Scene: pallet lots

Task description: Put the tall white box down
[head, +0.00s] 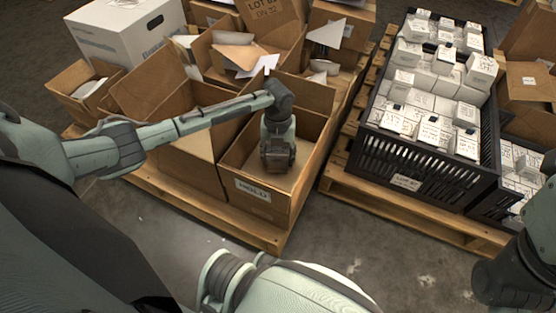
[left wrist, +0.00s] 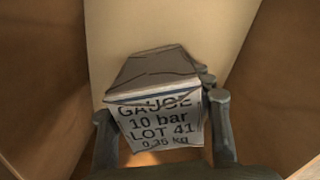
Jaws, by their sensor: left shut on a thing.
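My left gripper (head: 277,158) reaches down into an open brown carton with a "HOLD" label (head: 252,190) on its front. In the left wrist view, my left gripper (left wrist: 162,108) is shut on a white box (left wrist: 158,128), with one finger at each side. The box is printed "GAUGE 10 bar LOT 41 0.35 kg" and has a grey-brown upper face. It is inside the carton walls (left wrist: 245,60); whether it touches the floor I cannot tell. In the head view the box is hidden behind the gripper. My right gripper is not in view; only part of my right arm shows.
The carton stands at the front corner of a wooden pallet (head: 205,212) with other open cartons (head: 190,140). A white lidded box (head: 130,35) is behind. To the right, a black crate (head: 400,170) full of small white boxes stands on another pallet. Bare floor lies between the pallets.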

